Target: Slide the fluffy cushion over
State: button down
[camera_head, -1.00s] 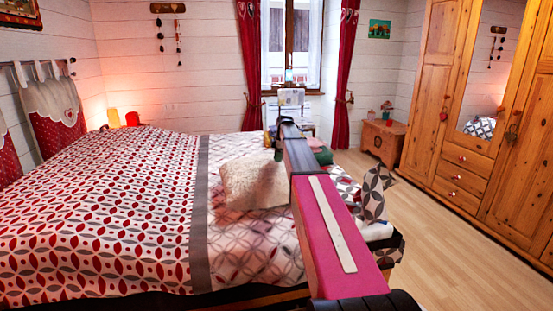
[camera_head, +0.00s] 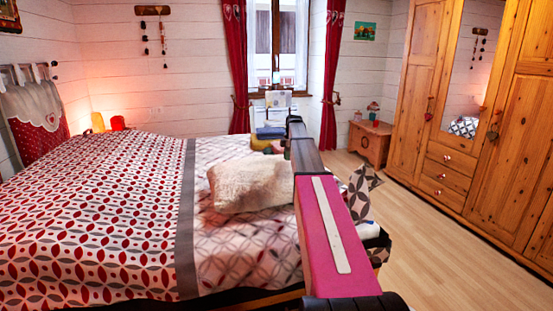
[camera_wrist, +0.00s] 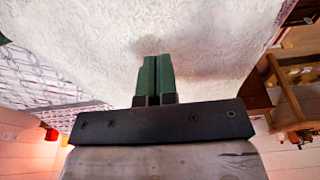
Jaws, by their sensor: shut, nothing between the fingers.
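The fluffy cushion (camera_head: 245,185) is cream-white and lies on the bed, right of the grey stripe on the patterned cover. Its right end meets my arm in the head view, so part of it may be hidden. In the wrist view the cushion (camera_wrist: 85,35) fills most of the upper picture. My gripper (camera_wrist: 156,62) has two green fingers, shut together and empty, pointing at the cushion. A faint shadow lies near the fingertips; I cannot tell whether they touch it.
The bed (camera_head: 110,215) fills the left and middle. A patterned grey-white thing (camera_head: 362,185) stands right of my arm at the bed's side. A wooden chest (camera_head: 370,143) and a wardrobe (camera_head: 480,130) are farther right. Bare floor (camera_head: 430,230) lies between bed and wardrobe.

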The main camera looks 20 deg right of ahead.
jog(key=d, duration=1.3)
jog(key=shift+s+d, duration=0.2)
jog(key=shift+d, duration=0.1)
